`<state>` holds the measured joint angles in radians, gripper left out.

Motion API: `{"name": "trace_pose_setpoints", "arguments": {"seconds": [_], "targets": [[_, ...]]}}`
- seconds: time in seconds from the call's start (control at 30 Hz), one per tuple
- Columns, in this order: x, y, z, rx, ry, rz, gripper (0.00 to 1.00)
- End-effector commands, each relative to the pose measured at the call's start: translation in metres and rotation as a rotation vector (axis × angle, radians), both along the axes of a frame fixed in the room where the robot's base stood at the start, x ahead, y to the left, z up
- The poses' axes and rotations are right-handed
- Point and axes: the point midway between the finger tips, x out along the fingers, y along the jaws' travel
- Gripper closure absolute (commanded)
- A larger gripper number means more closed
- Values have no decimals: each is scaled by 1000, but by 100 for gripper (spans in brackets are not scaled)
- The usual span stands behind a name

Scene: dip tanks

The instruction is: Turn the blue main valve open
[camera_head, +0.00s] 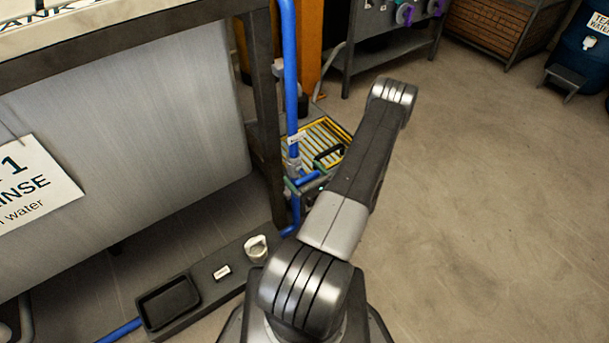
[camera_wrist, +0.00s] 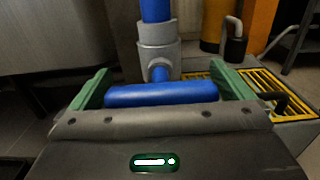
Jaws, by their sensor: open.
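The blue main valve's handle (camera_wrist: 160,94) is a thick blue bar lying across the wrist view, between the two green fingers of my gripper (camera_wrist: 163,84). The fingers are apart, one at each end of the bar; I cannot tell whether they touch it. Behind the bar is the grey valve body (camera_wrist: 158,45) on a vertical blue pipe (camera_wrist: 156,10). In the head view the blue handle (camera_head: 308,178) sticks out to the right from the pipe (camera_head: 291,80), low beside a dark frame leg. My gripper (camera_head: 312,171) is around it, partly hidden by my arm.
A large grey tank (camera_head: 130,120) in a dark frame stands at the left. A yellow-barred floor grate (camera_head: 318,140) lies behind the valve. A low dark ledge (camera_head: 205,285) holds a black tray (camera_head: 168,302) and a whitish cup (camera_head: 257,247). Open floor is at the right.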

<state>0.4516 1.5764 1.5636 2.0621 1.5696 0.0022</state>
Motion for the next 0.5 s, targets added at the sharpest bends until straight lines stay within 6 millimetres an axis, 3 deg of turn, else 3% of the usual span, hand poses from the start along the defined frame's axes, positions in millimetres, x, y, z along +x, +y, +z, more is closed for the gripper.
{"name": "trace_pose_setpoints", "arguments": {"seconds": [0.13, 0.3, 0.5], "targets": [[0, 0, 0, 0, 0, 0, 2], [0, 0, 0, -1, -1, 0, 32], [0, 0, 0, -9, -6, 1, 32]]}}
